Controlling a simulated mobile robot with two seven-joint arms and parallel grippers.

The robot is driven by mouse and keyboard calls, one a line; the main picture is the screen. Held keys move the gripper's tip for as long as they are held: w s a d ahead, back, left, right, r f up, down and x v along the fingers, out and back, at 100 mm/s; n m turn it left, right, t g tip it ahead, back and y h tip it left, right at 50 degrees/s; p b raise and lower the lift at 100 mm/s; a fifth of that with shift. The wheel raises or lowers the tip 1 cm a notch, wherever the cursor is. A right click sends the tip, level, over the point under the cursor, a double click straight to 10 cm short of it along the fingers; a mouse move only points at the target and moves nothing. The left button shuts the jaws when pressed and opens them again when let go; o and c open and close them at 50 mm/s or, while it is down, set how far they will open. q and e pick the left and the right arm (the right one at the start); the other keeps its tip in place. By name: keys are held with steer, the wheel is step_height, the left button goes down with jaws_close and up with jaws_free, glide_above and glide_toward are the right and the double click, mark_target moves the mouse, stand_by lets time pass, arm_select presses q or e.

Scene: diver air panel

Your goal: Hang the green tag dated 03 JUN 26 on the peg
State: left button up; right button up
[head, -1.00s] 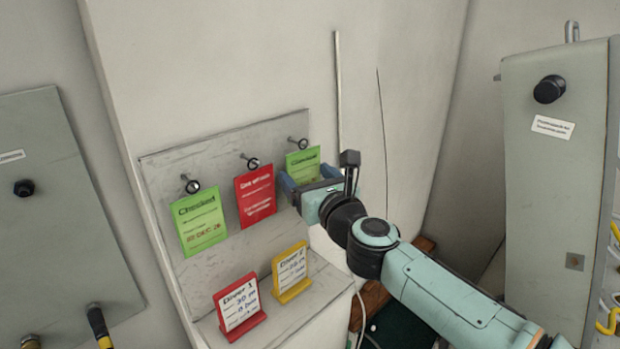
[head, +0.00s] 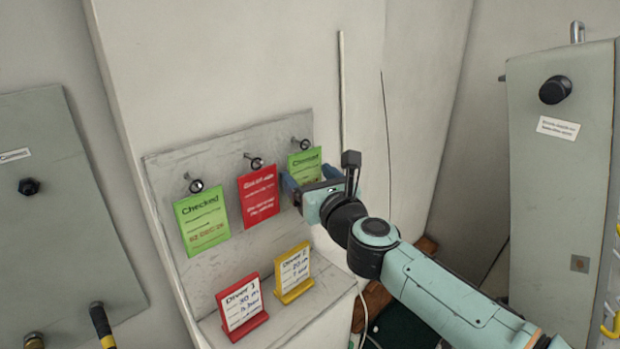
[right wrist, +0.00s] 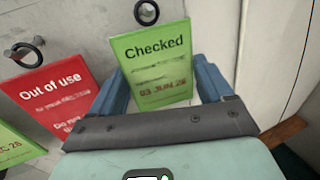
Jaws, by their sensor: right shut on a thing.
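The green "Checked" tag dated 03 JUN 26 (right wrist: 153,62) reads clearly in the right wrist view. It also shows in the head view (head: 304,161) at the right end of the grey board, with its lower part hidden by my gripper. A peg with a dark ring (head: 304,143) is at the tag's top edge; the ring also shows in the right wrist view (right wrist: 146,12). I cannot tell whether the tag hangs on this peg. My right gripper (head: 307,190) is shut on the tag, one blue finger at each side edge. My left gripper is not in view.
A red "Out of use" tag (head: 258,194) hangs left of my gripper, close to it. Another green tag (head: 202,221) hangs farther left. Red (head: 241,306) and yellow (head: 293,271) diver cards stand on the ledge below.

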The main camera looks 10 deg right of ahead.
steer(key=shift+f, duration=0.15)
steer(key=o, duration=0.9)
steer(key=shift+s, duration=0.1)
